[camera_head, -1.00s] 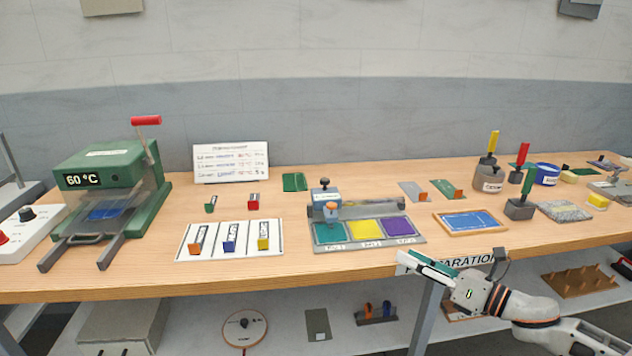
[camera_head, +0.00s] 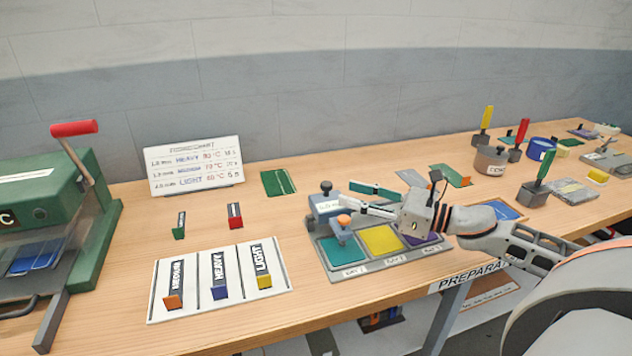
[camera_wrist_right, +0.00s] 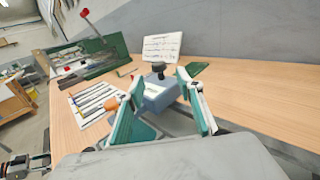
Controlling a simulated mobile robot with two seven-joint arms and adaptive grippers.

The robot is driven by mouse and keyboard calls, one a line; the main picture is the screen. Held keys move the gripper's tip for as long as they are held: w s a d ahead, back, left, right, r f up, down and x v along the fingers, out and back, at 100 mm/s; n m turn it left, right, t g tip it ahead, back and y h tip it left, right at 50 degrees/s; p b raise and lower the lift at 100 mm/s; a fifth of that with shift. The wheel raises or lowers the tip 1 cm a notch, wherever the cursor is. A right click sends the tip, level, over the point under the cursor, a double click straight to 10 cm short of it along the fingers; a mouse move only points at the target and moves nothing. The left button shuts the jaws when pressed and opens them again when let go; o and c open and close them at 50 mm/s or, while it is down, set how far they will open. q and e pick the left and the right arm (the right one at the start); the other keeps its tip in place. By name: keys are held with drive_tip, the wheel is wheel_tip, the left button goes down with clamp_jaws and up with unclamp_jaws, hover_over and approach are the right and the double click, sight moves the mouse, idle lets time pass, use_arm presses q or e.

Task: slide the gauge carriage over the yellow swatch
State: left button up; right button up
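The gauge carriage (camera_head: 325,206) is a blue-grey block with a dark top knob and an orange front knob. It sits at the left end of its rail, behind and partly over the teal swatch (camera_head: 341,252). The yellow swatch (camera_head: 382,240) lies in the middle of the grey gauge base (camera_head: 365,267), and the purple swatch (camera_head: 424,240) at its right is partly hidden by my arm. My right gripper (camera_head: 354,197) is open, reaching in from the right. In the right wrist view the carriage (camera_wrist_right: 160,94) shows between its spread green-padded fingers; contact cannot be told. My left gripper is out of view.
A white board with labelled tags (camera_head: 220,281) lies left of the gauge. A green press (camera_head: 50,220) stands at the far left, and a settings sign (camera_head: 194,166) behind. Tools and a grey pot (camera_head: 490,160) stand at the right.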

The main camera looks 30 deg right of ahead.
sight(327, 187)
drive_tip(key=shift+w+a, duration=0.3)
drive_tip(key=shift+b+x, duration=0.4)
drive_tip(key=shift+x, duration=2.9)
drive_tip(key=shift+d, duration=0.1)
clamp_jaws()
